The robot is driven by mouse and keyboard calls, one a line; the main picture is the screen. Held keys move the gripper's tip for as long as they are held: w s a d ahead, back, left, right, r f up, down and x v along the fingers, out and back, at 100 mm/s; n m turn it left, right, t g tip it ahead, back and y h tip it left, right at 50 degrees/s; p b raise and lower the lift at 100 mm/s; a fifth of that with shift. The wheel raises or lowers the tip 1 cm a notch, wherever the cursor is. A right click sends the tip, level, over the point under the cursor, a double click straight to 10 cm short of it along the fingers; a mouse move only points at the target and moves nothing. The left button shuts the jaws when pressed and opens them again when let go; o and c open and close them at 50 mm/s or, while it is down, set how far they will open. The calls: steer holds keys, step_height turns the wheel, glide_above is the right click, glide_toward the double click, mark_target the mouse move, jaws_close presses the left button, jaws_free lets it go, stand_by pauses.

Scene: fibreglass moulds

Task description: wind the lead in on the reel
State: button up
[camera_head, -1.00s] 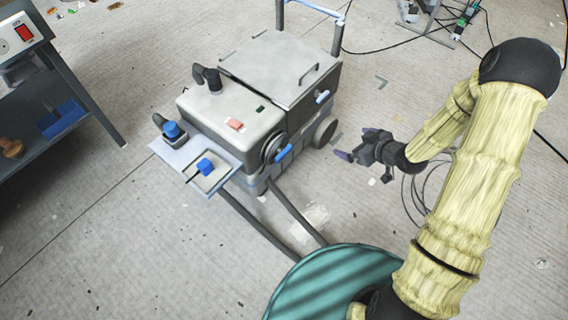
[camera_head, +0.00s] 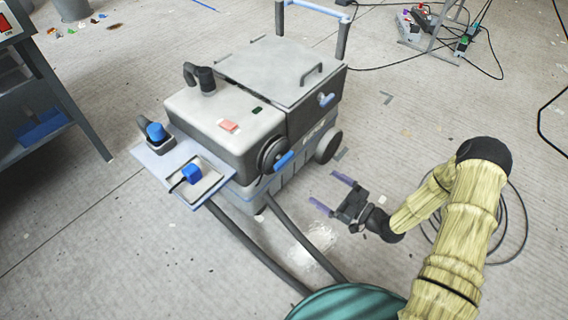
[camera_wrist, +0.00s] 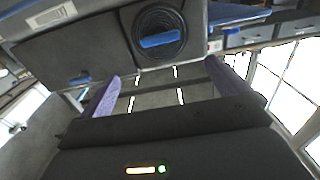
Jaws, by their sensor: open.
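The reel (camera_head: 270,153) is a dark round drum with a blue crank handle (camera_head: 284,160) on the side of a grey wheeled machine (camera_head: 228,120). In the wrist view the reel (camera_wrist: 153,20) shows at top centre as dark rings, with the blue handle (camera_wrist: 162,39) across it. My gripper (camera_head: 325,189) is open and empty, its two purple fingers pointing towards the machine. It is apart from the reel, to its lower right in the head view. A dark cable (camera_head: 525,225) lies in loops on the floor behind my arm; I cannot tell whether it joins the reel.
Two dark hoses (camera_head: 250,245) run from the machine to a green round object (camera_head: 345,303) at the bottom. A grey bench (camera_head: 55,100) stands at the left. A metal stand (camera_head: 432,30) with cables is at the back right. Floor right of the machine is mostly clear.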

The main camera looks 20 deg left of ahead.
mark_target(286, 163)
steer(key=shift+a, duration=0.15)
steer(key=b+x, duration=0.7)
steer(key=x, duration=0.9)
steer(key=shift+w+a+f, duration=0.1)
steer(key=shift+w+a, duration=0.05)
steer(key=shift+a, duration=0.1)
steer(key=shift+w+a, duration=0.15)
steer(key=shift+a, duration=0.1)
steer(key=c, duration=1.1)
